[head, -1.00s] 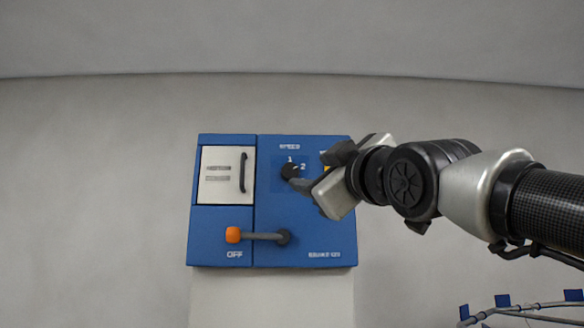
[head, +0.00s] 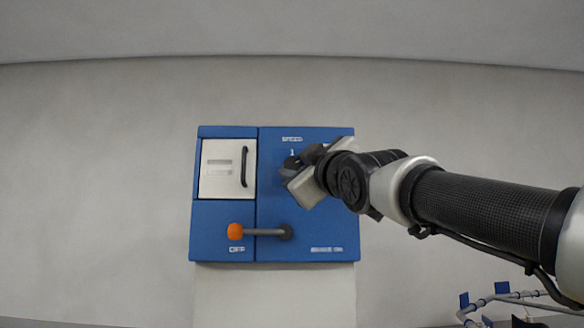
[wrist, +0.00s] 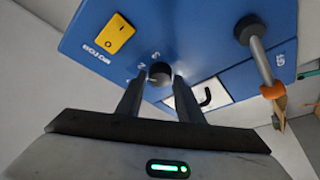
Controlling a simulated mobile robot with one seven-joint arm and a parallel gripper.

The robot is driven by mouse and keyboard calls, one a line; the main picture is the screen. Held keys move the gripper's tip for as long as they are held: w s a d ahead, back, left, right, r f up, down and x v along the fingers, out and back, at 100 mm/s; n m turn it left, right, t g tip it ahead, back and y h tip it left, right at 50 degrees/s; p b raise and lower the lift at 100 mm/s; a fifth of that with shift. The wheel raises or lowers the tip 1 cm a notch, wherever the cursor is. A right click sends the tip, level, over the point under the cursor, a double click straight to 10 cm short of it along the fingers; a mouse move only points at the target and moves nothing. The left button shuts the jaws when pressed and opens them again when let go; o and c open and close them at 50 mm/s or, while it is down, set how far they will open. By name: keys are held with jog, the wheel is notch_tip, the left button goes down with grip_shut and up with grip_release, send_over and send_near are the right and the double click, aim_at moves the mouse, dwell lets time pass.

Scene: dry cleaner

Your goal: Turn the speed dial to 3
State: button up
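The speed dial (wrist: 160,73) is a small dark round knob on the blue control panel (head: 305,230). In the wrist view it sits between the tips of my gripper's two fingers (wrist: 160,77), with a narrow gap visible on each side. The gripper is open around or just in front of the dial; I cannot tell how deep the fingers reach. Numerals 2 and 3 show beside the dial in the wrist view. In the head view my gripper (head: 288,170) covers most of the dial and some numerals; only the 1 is readable. The dial's pointer setting is not readable.
A lever with an orange knob (head: 234,231) points left beside OFF, below the dial. A pale door with a black handle (head: 244,167) is to the dial's left. A yellow switch (wrist: 115,33) is near the dial. A rail with blue tags (head: 502,288) stands lower right.

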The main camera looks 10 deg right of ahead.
jog(key=c, duration=0.6)
jog(key=shift+f, duration=0.1)
jog(key=shift+f+b, duration=0.1)
jog(key=shift+b, duration=0.4)
jog(key=shift+w+a+m+t+h+b, duration=0.1)
jog(key=shift+a+m+t+h+b, duration=0.1)
jog(key=shift+m+h+b, duration=2.1)
jog(key=shift+a+m+t+h+b, duration=0.2)
jog(key=shift+m+h+b, duration=0.75)
jog(key=shift+m+b, duration=2.65)
jog(key=shift+w+a+m+t+h+b, duration=0.1)
jog(key=shift+a+m+h+b, duration=0.1)
jog(key=shift+m+h+b, duration=2.1)
jog(key=shift+s+m+y+b, duration=0.1)
jog(key=shift+m+y+b, duration=0.35)
jog(key=shift+m+b, duration=0.35)
